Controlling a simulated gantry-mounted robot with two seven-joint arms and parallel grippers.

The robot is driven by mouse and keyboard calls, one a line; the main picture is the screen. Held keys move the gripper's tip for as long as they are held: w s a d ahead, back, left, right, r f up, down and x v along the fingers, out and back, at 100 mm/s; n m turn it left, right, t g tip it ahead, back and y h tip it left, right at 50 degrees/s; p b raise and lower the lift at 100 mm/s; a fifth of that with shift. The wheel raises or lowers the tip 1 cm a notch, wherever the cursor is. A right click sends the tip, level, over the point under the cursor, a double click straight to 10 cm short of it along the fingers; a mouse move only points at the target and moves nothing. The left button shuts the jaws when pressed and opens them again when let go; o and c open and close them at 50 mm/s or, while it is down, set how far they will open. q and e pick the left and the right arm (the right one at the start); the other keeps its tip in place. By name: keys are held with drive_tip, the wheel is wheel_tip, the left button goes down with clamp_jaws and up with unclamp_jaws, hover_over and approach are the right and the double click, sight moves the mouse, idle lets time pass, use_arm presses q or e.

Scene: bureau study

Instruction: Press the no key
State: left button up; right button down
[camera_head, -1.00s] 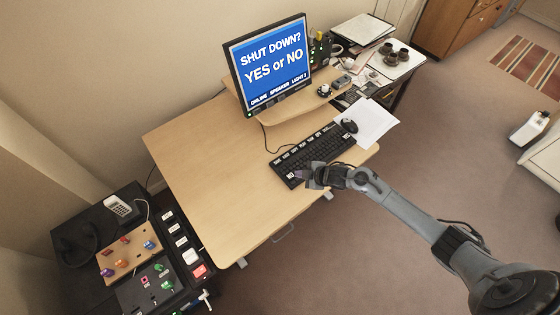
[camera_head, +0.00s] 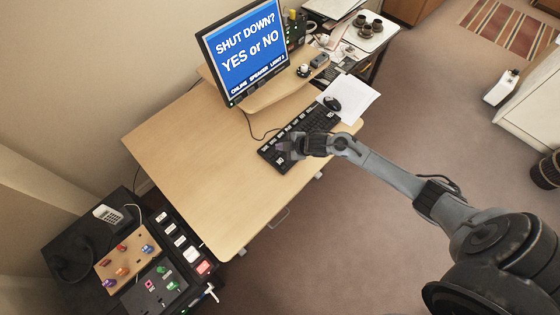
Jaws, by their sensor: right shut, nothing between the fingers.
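A black keyboard (camera_head: 316,121) lies on the wooden desk, slanting down to the left. The white-marked key (camera_head: 280,160) at its near left end is probably the no key; its letters are too small to read surely. My right gripper (camera_head: 285,148) is shut and empty, over the near left part of the keyboard, close to that key. I cannot tell whether it touches the keys. The gripper hides part of the keyboard. The monitor (camera_head: 245,48) reads "SHUT DOWN? YES or NO". My left gripper is not in view.
A black mouse (camera_head: 332,103) and white paper (camera_head: 352,95) lie right of the keyboard. The wooden desk (camera_head: 205,145) is clear on its left. A black side unit with control panels (camera_head: 125,262) stands at lower left. A tray with cups (camera_head: 372,40) sits at the back right.

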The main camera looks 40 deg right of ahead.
drive_tip(key=b, duration=0.5)
hover_over(282, 162)
wheel_tip(282, 162, down, 6)
drive_tip(key=shift+r, duration=0.1)
drive_tip(key=shift+f+b, duration=1)
drive_tip(key=shift+f, duration=0.25)
drive_tip(key=shift+f, duration=0.15)
idle(0.7)
drive_tip(key=shift+a+f, duration=0.1)
drive_tip(key=shift+f, duration=0.2)
idle(0.5)
